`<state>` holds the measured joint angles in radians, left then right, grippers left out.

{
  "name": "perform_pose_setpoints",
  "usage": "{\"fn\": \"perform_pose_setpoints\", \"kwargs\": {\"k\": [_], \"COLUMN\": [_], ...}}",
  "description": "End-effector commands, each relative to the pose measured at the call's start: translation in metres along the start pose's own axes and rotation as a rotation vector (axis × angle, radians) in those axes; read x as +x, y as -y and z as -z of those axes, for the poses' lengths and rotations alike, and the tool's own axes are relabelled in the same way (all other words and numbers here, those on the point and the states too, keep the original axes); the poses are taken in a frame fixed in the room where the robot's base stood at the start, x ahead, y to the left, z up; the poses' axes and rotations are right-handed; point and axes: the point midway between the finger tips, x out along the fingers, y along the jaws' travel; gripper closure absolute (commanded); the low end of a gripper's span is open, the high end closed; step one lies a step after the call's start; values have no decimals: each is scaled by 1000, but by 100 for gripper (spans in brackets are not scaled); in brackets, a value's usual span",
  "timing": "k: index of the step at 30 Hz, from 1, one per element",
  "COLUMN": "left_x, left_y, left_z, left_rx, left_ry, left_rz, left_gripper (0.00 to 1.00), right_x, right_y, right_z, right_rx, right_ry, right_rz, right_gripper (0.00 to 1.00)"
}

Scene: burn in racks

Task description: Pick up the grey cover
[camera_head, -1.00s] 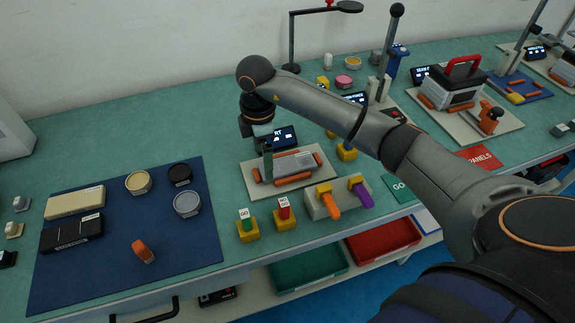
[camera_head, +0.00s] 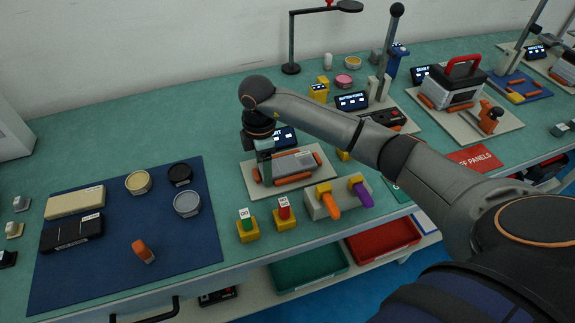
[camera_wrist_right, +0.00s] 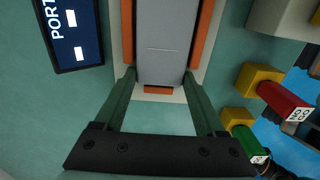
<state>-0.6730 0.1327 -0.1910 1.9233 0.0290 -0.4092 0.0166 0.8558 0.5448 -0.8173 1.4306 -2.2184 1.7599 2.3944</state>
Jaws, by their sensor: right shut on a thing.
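The grey cover (camera_head: 294,162) is a flat grey block on a pale fixture plate (camera_head: 318,181), between orange strips. In the right wrist view the grey cover (camera_wrist_right: 163,40) runs away from me, with an orange strip along each side. My right gripper (camera_wrist_right: 160,78) has its green fingers on either side of the cover's near end, shut on it. In the head view the right gripper (camera_head: 265,172) comes down over the left end of the cover and hides part of it. The cover appears to be still at plate level. My left gripper is not in view.
A small dark display (camera_head: 287,137) stands just behind the plate. A grey block with orange and purple handles (camera_head: 325,207) and yellow holders with green (camera_head: 246,224) and red (camera_head: 284,212) plugs stand in front. A blue mat (camera_head: 130,250) with several parts lies left.

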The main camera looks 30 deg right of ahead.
Motion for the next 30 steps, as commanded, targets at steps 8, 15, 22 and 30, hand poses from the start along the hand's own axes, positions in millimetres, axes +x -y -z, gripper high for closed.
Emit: {"fn": "perform_pose_setpoints", "kwargs": {"k": [8,15,22,30], "left_x": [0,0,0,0], "left_y": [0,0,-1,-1], "left_z": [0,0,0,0], "left_rx": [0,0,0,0], "left_ry": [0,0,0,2], "left_rz": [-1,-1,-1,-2], "left_gripper": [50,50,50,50], "right_x": [0,-1,-9,-51], "right_y": [0,0,-1,13], "right_z": [0,0,0,7], "right_rx": [0,0,0,-6], "right_ry": [0,0,0,-2], "right_rz": [-1,-2,-3,-6], "right_gripper": [84,93,93,93]}}
